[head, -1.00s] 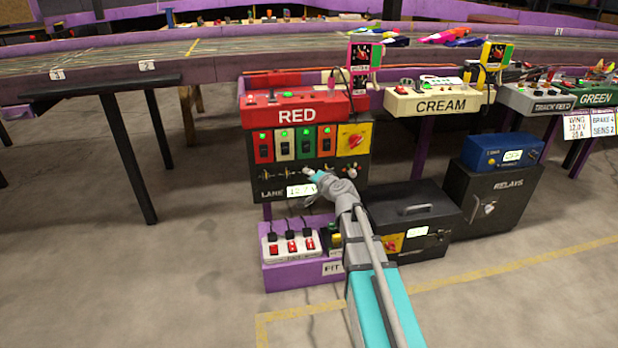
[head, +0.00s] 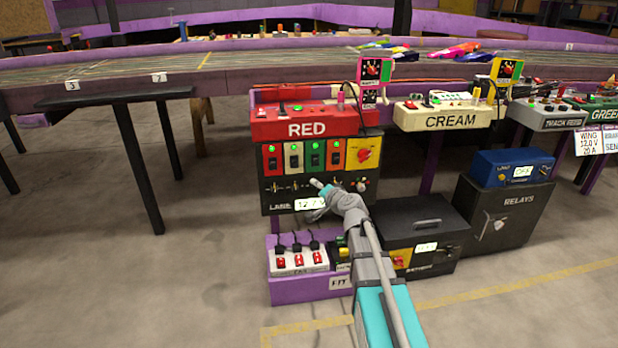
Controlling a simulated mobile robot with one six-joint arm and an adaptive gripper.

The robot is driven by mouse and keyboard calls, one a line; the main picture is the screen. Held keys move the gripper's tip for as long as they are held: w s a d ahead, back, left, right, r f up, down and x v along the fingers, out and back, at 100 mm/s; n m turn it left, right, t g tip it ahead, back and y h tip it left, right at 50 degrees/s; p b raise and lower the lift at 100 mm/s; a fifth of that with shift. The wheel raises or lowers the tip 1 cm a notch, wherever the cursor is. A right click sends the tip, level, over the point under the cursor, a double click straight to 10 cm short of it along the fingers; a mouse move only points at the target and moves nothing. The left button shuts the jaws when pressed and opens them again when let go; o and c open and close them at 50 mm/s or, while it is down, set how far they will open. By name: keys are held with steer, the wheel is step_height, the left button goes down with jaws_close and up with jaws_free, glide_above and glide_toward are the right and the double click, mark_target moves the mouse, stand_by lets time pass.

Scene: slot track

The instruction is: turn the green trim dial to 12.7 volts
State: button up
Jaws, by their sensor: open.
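A black lane panel (head: 275,185) hangs under the red RED station (head: 270,125) in the head view. On it are several small levers or knobs and a white readout (head: 309,203) that seems to show about 12.7 V, partly covered. My gripper (head: 320,187) is in front of this panel, just above and right of the readout, pointing up and left. It looks empty. I cannot tell whether it touches the panel. I cannot make out the green trim dial; my gripper and wrist hide part of the knob row.
Coloured switches (head: 314,155) and a yellow plate with a red rotary knob (head: 363,154) sit above the panel. Below are a purple box with a power strip (head: 300,262) and a black battery case (head: 425,215). A relay cabinet (head: 505,215) stands right. Floor left is open.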

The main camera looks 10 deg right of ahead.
steer(key=shift+s+a+f+n+g, duration=0.25)
steer(key=shift+s+a+n+g, duration=0.05)
steer(key=shift+s+a, duration=0.05)
steer(key=s+a+f+n+g+y, duration=0.1)
steer(key=s+a+f+n+g, duration=0.3)
steer(key=s+f, duration=0.15)
steer(key=s+d+f+n+g+h, duration=0.25)
steer(key=s+f+g, duration=0.2)
steer(key=s, duration=0.55)
steer(key=s+d+f+n+g+h, duration=0.2)
steer(key=s+f+g+h, duration=0.25)
steer(key=s, duration=0.55)
step_height(320, 180, up, 58)
steer(key=s+g+y+p, duration=0.1)
steer(key=s+p, duration=0.1)
steer(key=p, duration=5.5)
steer(key=shift+s+a+f, duration=0.25)
steer(key=shift+s+a, duration=0.05)
steer(key=shift+a, duration=0.05)
